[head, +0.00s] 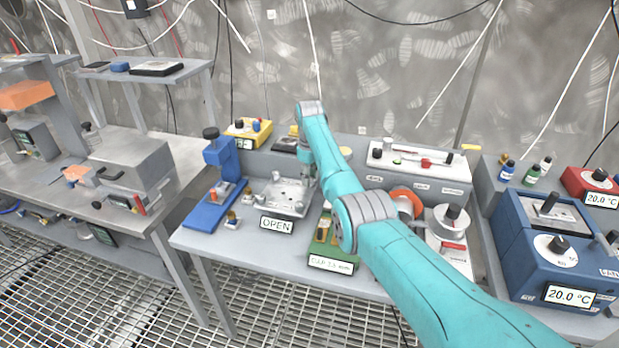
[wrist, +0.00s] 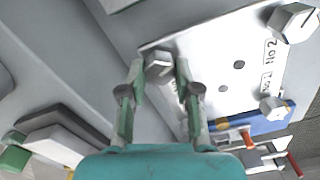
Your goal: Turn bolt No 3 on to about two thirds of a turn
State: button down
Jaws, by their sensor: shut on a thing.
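In the wrist view a light metal plate (wrist: 215,55) carries hex-headed bolts. My gripper (wrist: 160,72) is shut on a hex bolt (wrist: 158,62) at the plate's corner, one finger on each side of its head. A label beside this bolt is mostly hidden by my right finger, so its number is not readable. A bolt near the label "No 2" (wrist: 295,20) and a bolt near the label "No 1" (wrist: 270,106) stand apart from my gripper. In the head view the plate (head: 272,205) lies on the bench, with my arm reaching over its right side.
A sign reading "OPEN" (head: 277,224) stands before the plate. A blue press-like stand (head: 222,165) is on its left and a green device (head: 328,252) to its right. A white panel with knobs (head: 430,170) sits behind. A blue heater-like box (head: 550,245) stands far right.

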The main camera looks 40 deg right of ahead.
jog(key=m, duration=0.4)
jog(key=shift+m, duration=0.3)
jog(key=m, duration=0.3)
jog(key=shift+d+m, duration=0.15)
jog(key=shift+m, duration=0.15)
jog(key=m, duration=0.4)
jog(key=shift+s+m, duration=0.1)
jog(key=shift+m, duration=1.8)
jog(key=c, duration=0.8)
grip_release()
jog(key=shift+r, duration=0.1)
